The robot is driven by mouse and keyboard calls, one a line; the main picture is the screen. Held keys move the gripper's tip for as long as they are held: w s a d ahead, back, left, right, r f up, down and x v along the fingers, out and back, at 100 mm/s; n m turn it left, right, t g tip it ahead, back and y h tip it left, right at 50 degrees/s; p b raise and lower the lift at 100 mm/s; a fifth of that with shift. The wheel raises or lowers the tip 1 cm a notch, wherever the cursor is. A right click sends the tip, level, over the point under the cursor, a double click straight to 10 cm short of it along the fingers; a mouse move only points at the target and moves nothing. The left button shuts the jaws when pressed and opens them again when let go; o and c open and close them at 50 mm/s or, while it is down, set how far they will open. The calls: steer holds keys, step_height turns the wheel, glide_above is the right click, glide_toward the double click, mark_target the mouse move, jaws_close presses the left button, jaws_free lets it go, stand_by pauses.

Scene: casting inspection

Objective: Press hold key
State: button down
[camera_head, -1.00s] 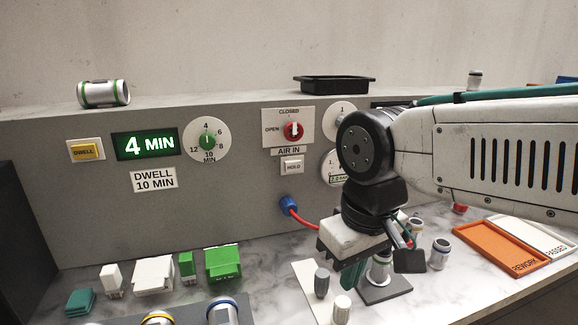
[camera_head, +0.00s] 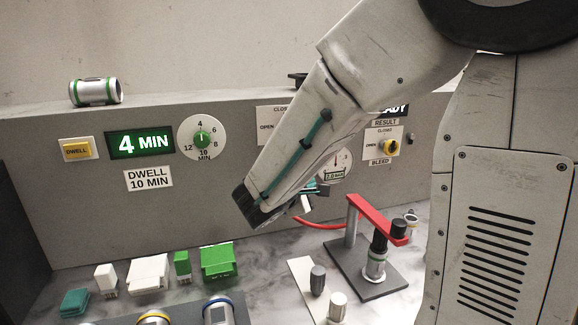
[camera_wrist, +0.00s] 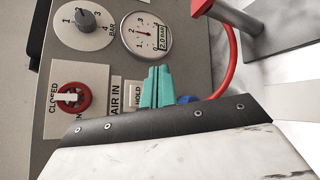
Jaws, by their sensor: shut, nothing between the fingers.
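The white HOLD key (camera_wrist: 138,94) shows in the wrist view on the grey panel, below the AIR IN label (camera_wrist: 116,95). My gripper (camera_wrist: 157,70) is shut and empty, its teal fingers pointing at the panel right beside the key and covering part of its plate. I cannot tell whether the fingers touch the key. In the head view my wrist hides the key, and only a bit of the teal fingers (camera_head: 311,187) shows in front of the panel.
The red AIR IN valve (camera_wrist: 72,98) has its handle toward CLOSED. A gauge (camera_wrist: 147,36) and a pressure knob (camera_wrist: 82,19) sit nearby. A red clamp arm (camera_head: 378,218) stands over a casting (camera_head: 375,265). The display (camera_head: 142,144) reads 4 MIN.

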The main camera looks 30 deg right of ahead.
steer(key=shift+w+a+f+n+t, duration=0.15)
steer(key=shift+w+a+n+t, duration=0.15)
steer(key=shift+w, duration=0.15)
steer(key=shift+w+a+f+n+t, duration=0.1)
steer(key=shift+w+a+n+t, duration=0.15)
steer(key=shift+w, duration=0.2)
steer(key=shift+d, duration=0.1)
steer(key=w+d, duration=0.1)
steer(key=w, duration=0.7)
steer(key=shift+w+d, duration=0.35)
steer(key=shift+w, duration=0.1)
stand_by(1.2)
steer(key=shift+w+d, duration=0.1)
steer(key=shift+w, duration=0.2)
steer(key=shift+w, duration=0.35)
stand_by(0.6)
steer(key=shift+s, duration=0.8)
